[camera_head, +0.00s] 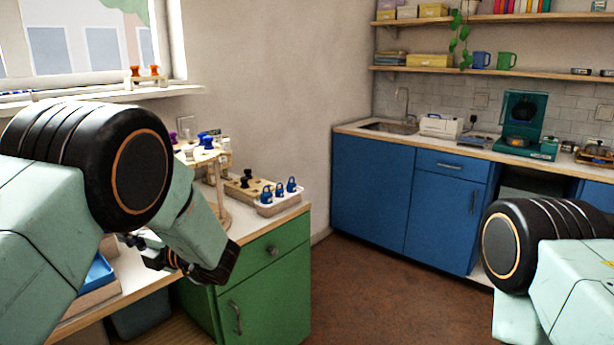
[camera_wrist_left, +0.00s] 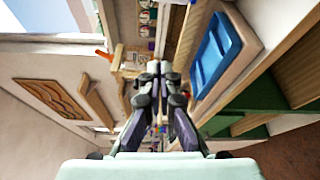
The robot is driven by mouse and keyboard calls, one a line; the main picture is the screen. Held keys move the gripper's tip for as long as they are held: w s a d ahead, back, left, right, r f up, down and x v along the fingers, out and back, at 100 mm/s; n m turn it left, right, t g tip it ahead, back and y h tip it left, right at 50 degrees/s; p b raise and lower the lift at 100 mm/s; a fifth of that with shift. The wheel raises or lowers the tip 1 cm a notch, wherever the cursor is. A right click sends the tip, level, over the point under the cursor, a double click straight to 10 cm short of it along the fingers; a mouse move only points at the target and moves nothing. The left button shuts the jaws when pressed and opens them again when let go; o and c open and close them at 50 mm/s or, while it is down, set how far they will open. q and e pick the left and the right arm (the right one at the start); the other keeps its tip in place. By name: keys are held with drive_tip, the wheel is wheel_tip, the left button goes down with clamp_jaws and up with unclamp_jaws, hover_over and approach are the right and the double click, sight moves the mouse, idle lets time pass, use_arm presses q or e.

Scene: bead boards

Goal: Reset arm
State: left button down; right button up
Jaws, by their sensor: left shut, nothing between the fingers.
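My left arm comes in from the left in the head view, bent over the white worktop. Its gripper (camera_head: 150,247) is partly hidden behind the arm links, above the worktop near the blue tray. In the left wrist view the gripper's two fingers (camera_wrist_left: 159,70) are together with nothing between them. My right arm shows at the lower right of the head view, but its gripper is out of the frame.
A blue tray (camera_head: 97,274) lies on the worktop at left. A white tray with blue pieces (camera_head: 278,203) stands on the green cabinet (camera_head: 265,283), beside a wooden stand (camera_head: 219,179). Blue cabinets (camera_head: 399,197) line the back. Brown floor (camera_head: 370,295) is clear between.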

use_arm(q)
wheel_tip(320, 180, down, 8)
drive_tip(key=w+d+m+t+h, duration=0.25)
drive_tip(key=m+t+h, duration=0.25)
drive_tip(key=m, duration=0.9)
drive_tip(key=s+d+f+m+g+h, duration=0.35)
drive_tip(key=s+f+m+h, duration=0.35)
drive_tip(key=s+f+m, duration=0.65)
drive_tip(key=s+d+f+m+g+h, duration=0.1)
drive_tip(key=s+d+f+g, duration=0.1)
drive_tip(key=s, duration=0.9)
drive_tip(key=s+d+f+m+g+h, duration=0.2)
drive_tip(key=s+f, duration=0.3)
drive_tip(key=s, duration=0.6)
drive_tip(key=s+d+f+m+g+h, duration=0.1)
drive_tip(key=s+f+g, duration=0.3)
drive_tip(key=s, duration=0.6)
drive_tip(key=shift+s+d+f+m, duration=0.15)
drive_tip(key=shift+s+d+m, duration=0.25)
drive_tip(key=shift+d+m, duration=0.15)
drive_tip(key=shift+a, duration=0.1)
